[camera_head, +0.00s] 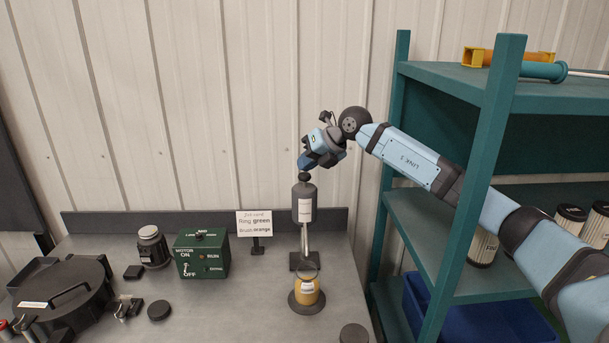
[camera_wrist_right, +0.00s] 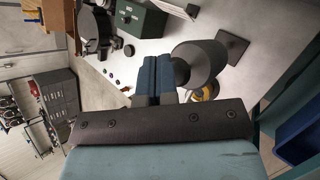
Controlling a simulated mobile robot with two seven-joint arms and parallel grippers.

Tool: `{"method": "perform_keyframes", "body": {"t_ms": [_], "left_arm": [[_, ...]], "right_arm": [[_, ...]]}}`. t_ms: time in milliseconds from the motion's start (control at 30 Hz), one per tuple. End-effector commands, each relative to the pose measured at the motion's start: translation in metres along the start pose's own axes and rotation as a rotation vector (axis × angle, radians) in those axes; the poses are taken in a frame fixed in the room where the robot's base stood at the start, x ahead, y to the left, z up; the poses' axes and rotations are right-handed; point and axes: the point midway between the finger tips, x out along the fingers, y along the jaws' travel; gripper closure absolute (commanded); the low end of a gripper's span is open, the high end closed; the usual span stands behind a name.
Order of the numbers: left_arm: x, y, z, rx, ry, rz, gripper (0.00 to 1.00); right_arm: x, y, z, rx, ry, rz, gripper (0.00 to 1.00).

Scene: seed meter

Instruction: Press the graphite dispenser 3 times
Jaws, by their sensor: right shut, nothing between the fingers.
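The graphite dispenser (camera_head: 304,204) is a dark grey cylinder with a pale label and a black top knob, held upright on a metal post. It also shows in the right wrist view (camera_wrist_right: 203,62). A jar with yellow contents (camera_head: 307,291) stands on a round dark base below it. My right gripper (camera_head: 305,165) is shut and empty, with its blue fingertips at the knob on top of the dispenser. In the right wrist view the closed fingers (camera_wrist_right: 153,75) end beside the knob; I cannot tell whether they touch it. My left gripper is not in view.
A green motor box (camera_head: 201,254), a job card (camera_head: 254,225), a lidded jar (camera_head: 152,246) and a black round housing (camera_head: 62,295) stand on the grey bench (camera_head: 225,310). A teal shelf (camera_head: 440,90) stands at right, close to my right arm.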

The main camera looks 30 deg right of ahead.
Motion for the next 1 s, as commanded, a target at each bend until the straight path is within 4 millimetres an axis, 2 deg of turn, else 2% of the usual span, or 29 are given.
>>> {"method": "perform_keyframes", "body": {"t_ms": [1000], "left_arm": [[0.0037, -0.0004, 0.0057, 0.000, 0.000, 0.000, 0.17]], "right_arm": [[0.0099, -0.0071, -0.0075, 0.000, 0.003, -0.001, 1.00]]}}
